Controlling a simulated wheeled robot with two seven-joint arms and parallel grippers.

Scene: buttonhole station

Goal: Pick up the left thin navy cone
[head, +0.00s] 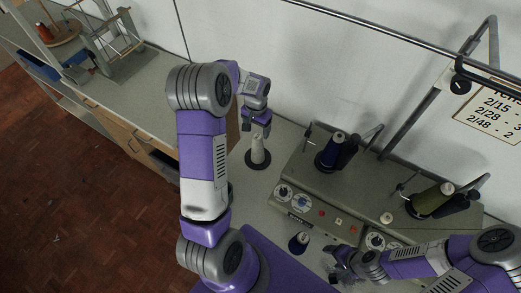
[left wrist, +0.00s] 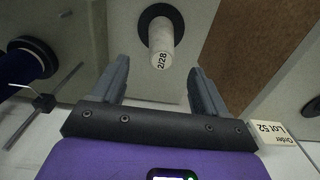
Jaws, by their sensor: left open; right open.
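A navy cone (head: 334,152) stands on the left spindle of the grey machine, and a navy cone on a dark base shows at the left edge of the left wrist view (left wrist: 30,62). A smaller dark navy cone (head: 299,243) with a pale top stands on the table in front of the machine. My left gripper (head: 257,130) is open above a white cone (head: 258,155) on a black base. The cone, labelled 2/28 (left wrist: 161,44), appears between and beyond the open fingers, not gripped. My right gripper (head: 336,264) is open near the small navy cone, apart from it.
The grey machine (head: 320,205) with dials fills the right side. An olive cone (head: 430,200) is on its right spindle. A rail and a lettered sign (head: 492,110) are at the upper right. A card reading Order Lot 52 (left wrist: 274,133) shows in the wrist view.

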